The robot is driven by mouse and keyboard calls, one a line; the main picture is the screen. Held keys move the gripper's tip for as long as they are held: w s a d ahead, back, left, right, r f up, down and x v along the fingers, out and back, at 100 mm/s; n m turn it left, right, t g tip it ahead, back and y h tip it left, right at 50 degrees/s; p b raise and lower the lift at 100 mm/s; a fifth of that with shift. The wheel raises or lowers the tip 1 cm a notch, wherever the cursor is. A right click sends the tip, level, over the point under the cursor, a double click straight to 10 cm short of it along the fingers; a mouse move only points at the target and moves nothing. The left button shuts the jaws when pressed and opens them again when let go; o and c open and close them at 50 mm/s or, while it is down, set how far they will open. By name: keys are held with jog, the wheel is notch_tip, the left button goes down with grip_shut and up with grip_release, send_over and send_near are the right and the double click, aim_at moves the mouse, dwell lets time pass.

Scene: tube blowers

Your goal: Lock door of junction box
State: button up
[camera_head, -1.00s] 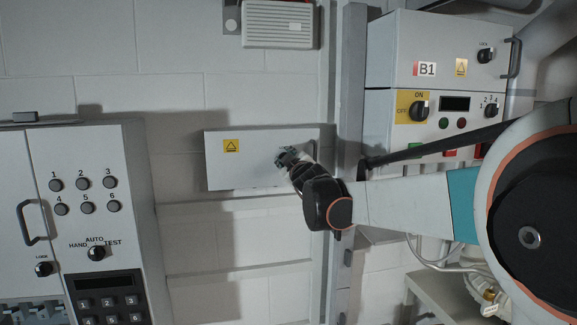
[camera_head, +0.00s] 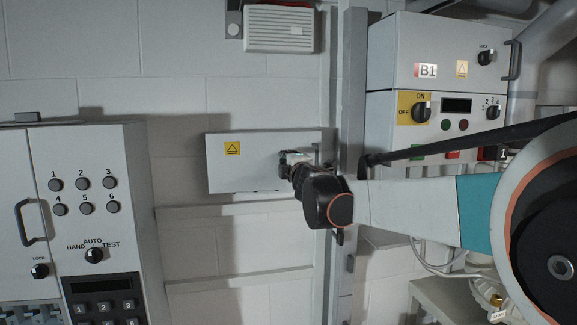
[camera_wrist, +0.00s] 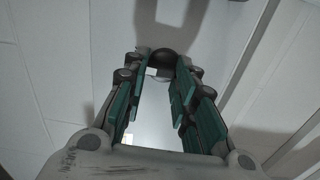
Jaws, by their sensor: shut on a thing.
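The junction box is a flat white box (camera_head: 222,172) on the wall in the middle of the head view, with a yellow warning label (camera_head: 232,148) on its door. The door looks shut. My gripper (camera_head: 290,160) is at the right part of the door front. In the wrist view my gripper (camera_wrist: 162,80) has its teal-lined fingers around a dark round knob (camera_wrist: 165,57), and it is shut on it. The knob's turn position cannot be read. My gripper hides the knob in the head view.
A grey cabinet with buttons (camera_head: 82,225) stands at the left. The B1 control box (camera_head: 395,70) is at the upper right, and a grey vertical post (camera_head: 352,80) stands between it and the junction box. A vented white unit (camera_head: 280,28) hangs above.

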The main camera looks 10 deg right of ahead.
jog(key=shift+n, duration=0.3)
jog(key=o, duration=1.1)
jog(key=shift+c, duration=0.2)
jog(key=s, duration=1.2)
jog(key=shift+s, duration=0.15)
jog(key=shift+f, duration=0.15)
